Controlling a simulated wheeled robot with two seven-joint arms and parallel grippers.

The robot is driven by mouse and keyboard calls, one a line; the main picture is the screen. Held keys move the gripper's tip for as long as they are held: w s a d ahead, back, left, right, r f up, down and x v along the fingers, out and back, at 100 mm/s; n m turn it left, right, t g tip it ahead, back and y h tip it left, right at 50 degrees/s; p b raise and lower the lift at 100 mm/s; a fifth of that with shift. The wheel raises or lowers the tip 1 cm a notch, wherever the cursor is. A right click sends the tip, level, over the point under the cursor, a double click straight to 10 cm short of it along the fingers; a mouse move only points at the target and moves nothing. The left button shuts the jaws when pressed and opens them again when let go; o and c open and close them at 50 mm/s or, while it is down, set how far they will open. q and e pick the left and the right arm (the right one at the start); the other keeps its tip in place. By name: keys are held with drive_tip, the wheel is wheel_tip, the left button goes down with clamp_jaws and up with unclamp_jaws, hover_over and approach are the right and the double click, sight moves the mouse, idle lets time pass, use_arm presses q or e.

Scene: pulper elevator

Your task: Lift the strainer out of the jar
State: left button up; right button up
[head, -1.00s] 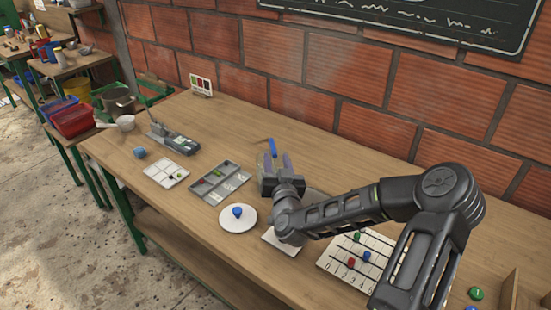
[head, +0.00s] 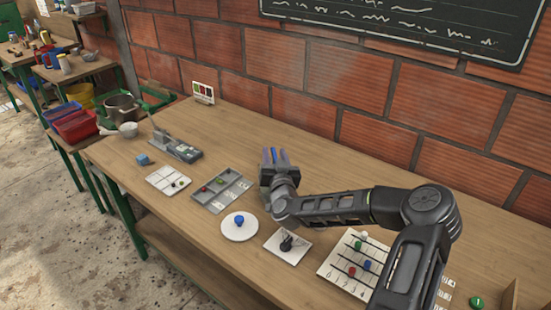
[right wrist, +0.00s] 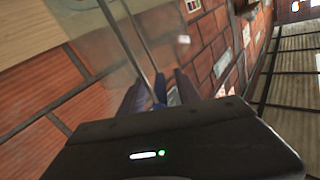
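My right gripper (head: 275,158) is over the back of the workbench, its fingers pointing away toward the wall. A narrow blue part stands between its two fingers; it also shows between the fingers in the right wrist view (right wrist: 160,90). Whether the fingers press on it is not clear. In the right wrist view, thin straight edges and a faint see-through surface extend from there toward the upper left. I cannot tell whether these belong to the strainer or the jar. No jar or strainer can be clearly made out in the head view. My left gripper is not in view.
On the workbench (head: 330,190) are a grey tray (head: 205,202), a white tray (head: 160,181), a white disc (head: 239,231) with a blue piece, a white square (head: 275,243) with a dark object and a numbered board (head: 345,242). The brick wall (head: 350,85) rises close behind.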

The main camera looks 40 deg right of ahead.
clamp_jaws()
idle(0.4)
drive_tip(key=shift+r, duration=0.15)
drive_tip(key=shift+r+p, duration=2.05)
drive_tip(key=shift+r, duration=0.85)
wheel_tip(320, 180, up, 9)
drive_tip(key=p, duration=0.5)
idle(0.3)
